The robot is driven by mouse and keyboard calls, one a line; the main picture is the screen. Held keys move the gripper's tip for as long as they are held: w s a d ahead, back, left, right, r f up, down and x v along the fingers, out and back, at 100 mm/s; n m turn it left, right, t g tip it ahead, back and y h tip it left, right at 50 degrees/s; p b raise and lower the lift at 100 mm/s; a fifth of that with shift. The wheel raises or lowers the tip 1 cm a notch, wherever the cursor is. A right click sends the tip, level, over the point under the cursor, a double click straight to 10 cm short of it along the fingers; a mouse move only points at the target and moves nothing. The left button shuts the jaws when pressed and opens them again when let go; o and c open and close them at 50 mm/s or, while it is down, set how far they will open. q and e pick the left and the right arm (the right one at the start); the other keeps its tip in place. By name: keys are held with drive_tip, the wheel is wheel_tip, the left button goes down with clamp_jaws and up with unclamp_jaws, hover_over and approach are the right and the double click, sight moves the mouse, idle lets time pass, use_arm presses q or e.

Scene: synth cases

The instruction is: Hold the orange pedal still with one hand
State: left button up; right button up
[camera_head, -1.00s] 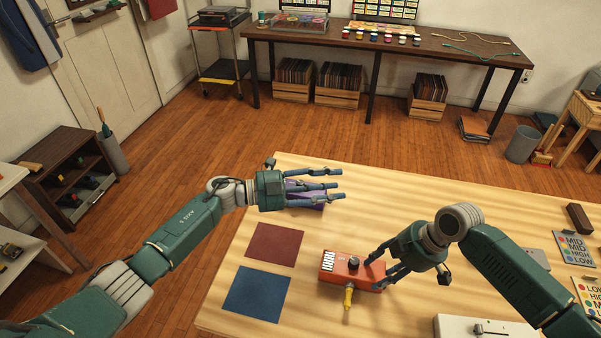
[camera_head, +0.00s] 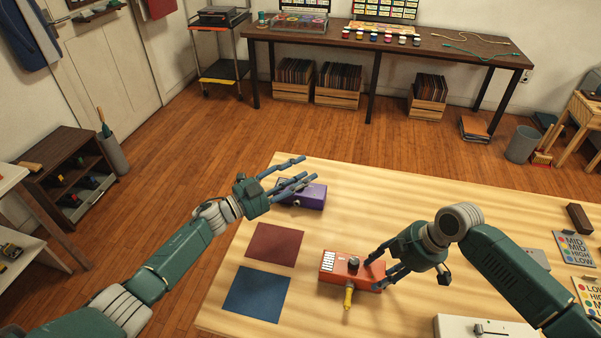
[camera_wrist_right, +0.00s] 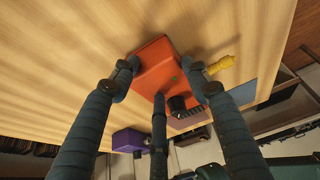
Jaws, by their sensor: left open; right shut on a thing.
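The orange pedal (camera_head: 350,271) lies on the light wooden table, with a black knob on top and a yellow plug (camera_head: 348,298) at its near side. My right gripper (camera_head: 377,268) is shut on the right end of the orange pedal. In the right wrist view the orange pedal (camera_wrist_right: 156,66) sits between its fingers. My left gripper (camera_head: 290,175) is open and empty, over the table's far left corner beside a purple pedal (camera_head: 304,195). Its fingers hide part of the purple pedal's far side.
A dark red mat (camera_head: 274,244) and a blue mat (camera_head: 257,293) lie left of the orange pedal. A white device (camera_head: 484,327) is at the near right. Printed cards (camera_head: 574,248) and a dark block (camera_head: 579,217) lie at the right. The table's middle back is clear.

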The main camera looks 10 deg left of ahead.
drive_tip(key=shift+s+d+f, duration=0.2)
drive_tip(key=shift+s+f, duration=0.15)
drive_tip(key=shift+f, duration=0.2)
drive_tip(key=o, duration=1.4)
drive_tip(key=shift+c, duration=0.2)
drive_tip(key=shift+w+a, duration=0.1)
drive_tip(key=shift+w, duration=0.1)
drive_tip(key=shift+r, duration=0.15)
drive_tip(key=shift+w, duration=0.15)
drive_tip(key=shift+r, duration=0.3)
drive_tip(key=v, duration=1.1)
drive_tip(key=shift+r, duration=0.2)
